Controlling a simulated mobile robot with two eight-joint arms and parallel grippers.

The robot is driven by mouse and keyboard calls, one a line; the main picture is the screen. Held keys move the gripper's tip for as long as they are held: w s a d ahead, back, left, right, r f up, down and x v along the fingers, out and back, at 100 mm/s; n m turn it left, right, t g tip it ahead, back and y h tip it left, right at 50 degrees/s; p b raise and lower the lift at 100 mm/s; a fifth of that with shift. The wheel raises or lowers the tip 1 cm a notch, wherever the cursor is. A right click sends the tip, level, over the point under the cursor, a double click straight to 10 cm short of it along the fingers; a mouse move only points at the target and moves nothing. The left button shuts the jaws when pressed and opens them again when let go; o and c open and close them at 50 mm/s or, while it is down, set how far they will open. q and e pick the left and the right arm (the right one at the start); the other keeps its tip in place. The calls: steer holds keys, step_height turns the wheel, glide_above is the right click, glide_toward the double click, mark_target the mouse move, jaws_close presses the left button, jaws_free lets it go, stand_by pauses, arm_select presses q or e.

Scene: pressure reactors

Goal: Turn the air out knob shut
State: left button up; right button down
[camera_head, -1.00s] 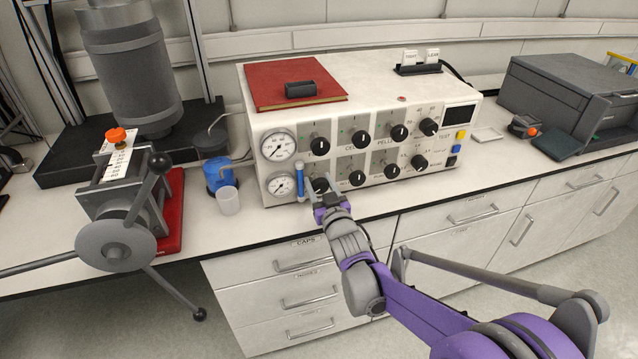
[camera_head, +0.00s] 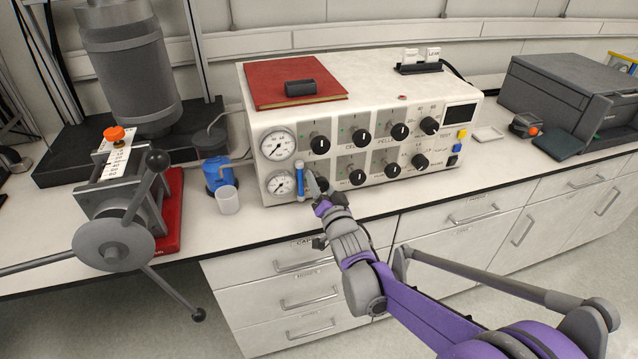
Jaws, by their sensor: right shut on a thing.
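The control box (camera_head: 222,150) (camera_head: 420,80) is white, with two rows of black knobs on its front panel. My right gripper (camera_head: 318,185) is shut on the leftmost knob of the lower row, just right of a blue-handled rod (camera_head: 300,184) and the lower gauge (camera_head: 280,184). The fingers hide most of this knob, and its label cannot be read. My left gripper is not in view.
A red book (camera_head: 290,82) with a small dark object lies on the box. A clear cup (camera_head: 228,200) and a blue-based device (camera_head: 217,175) stand left of it. A press with a handwheel (camera_head: 113,243) is further left. A grey printer (camera_head: 565,95) stands at the right.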

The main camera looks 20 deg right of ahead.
steer(key=m, duration=0.4)
steer(key=shift+m, duration=0.4)
steer(key=m, duration=0.3)
steer(key=shift+m+b, duration=0.3)
steer(key=shift+b, duration=0.1)
steer(key=m, duration=0.3)
steer(key=shift+m, duration=0.3)
steer(key=shift+m+b, duration=0.4)
steer(key=shift+m, duration=1.5)
steer(key=shift+c, duration=1.3)
jaws_free()
steer(key=shift+s, duration=0.1)
